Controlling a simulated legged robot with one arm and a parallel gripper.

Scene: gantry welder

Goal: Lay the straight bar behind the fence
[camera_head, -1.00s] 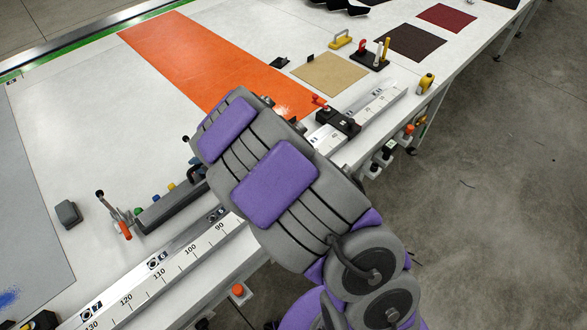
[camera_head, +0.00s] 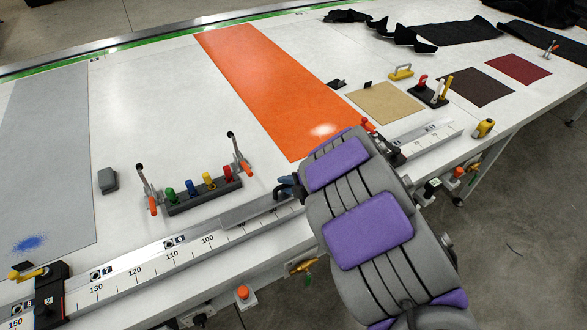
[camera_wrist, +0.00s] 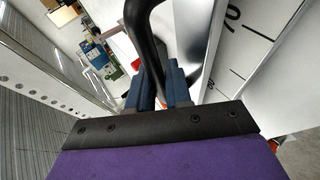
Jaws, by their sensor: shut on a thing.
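The fence appears to be the long silver rail with a printed scale (camera_head: 150,265) along the table's front edge. My gripper (camera_head: 285,188), with blue fingers, is just above the table beside the rail. A grey straight bar (camera_head: 250,212) extends left from below my gripper, close along the rail; I cannot tell whether it touches the table or rail. In the wrist view, my blue fingers (camera_wrist: 160,85) are shut on a black curved piece (camera_wrist: 143,30), seemingly the bar's handle. The scale (camera_wrist: 245,45) is to their right. My arm hides the bar's right end.
A dark block with coloured knobs and two upright levers (camera_head: 205,195) stands left of my gripper. A black stop (camera_head: 50,295) sits on the rail at far left. An orange sheet (camera_head: 265,85) lies behind my gripper.

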